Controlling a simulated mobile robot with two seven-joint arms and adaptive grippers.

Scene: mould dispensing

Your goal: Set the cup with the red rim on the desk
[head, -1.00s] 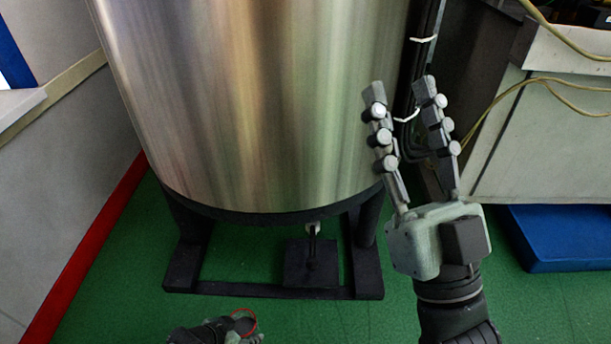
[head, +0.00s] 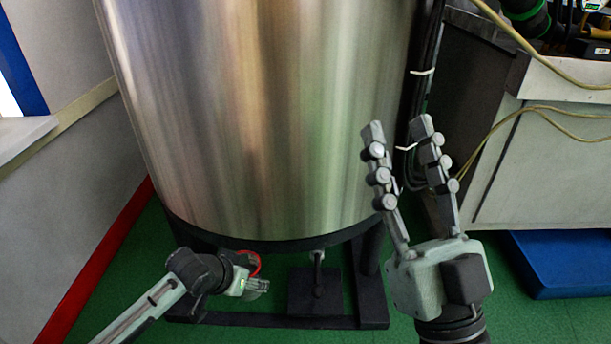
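My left gripper (head: 258,286) is low in the head view, in front of the foot of the steel tank, small and pointing right. A thin curved red rim (head: 254,261) shows right at its fingers. It looks like the rim of the cup, held in the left gripper; the cup's body is mostly hidden or too faint to make out. My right gripper (head: 396,128) points up in front of the tank's right side. Its two fingers are wide apart with nothing between them. I see no clear desk top.
The large steel tank (head: 260,110) fills the middle, on a dark stand (head: 280,321). A grey cabinet (head: 550,170) with yellow cables and equipment on top stands at right, above a blue platform (head: 570,262). A white ledge (head: 22,135) juts out at left. Green floor shows below.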

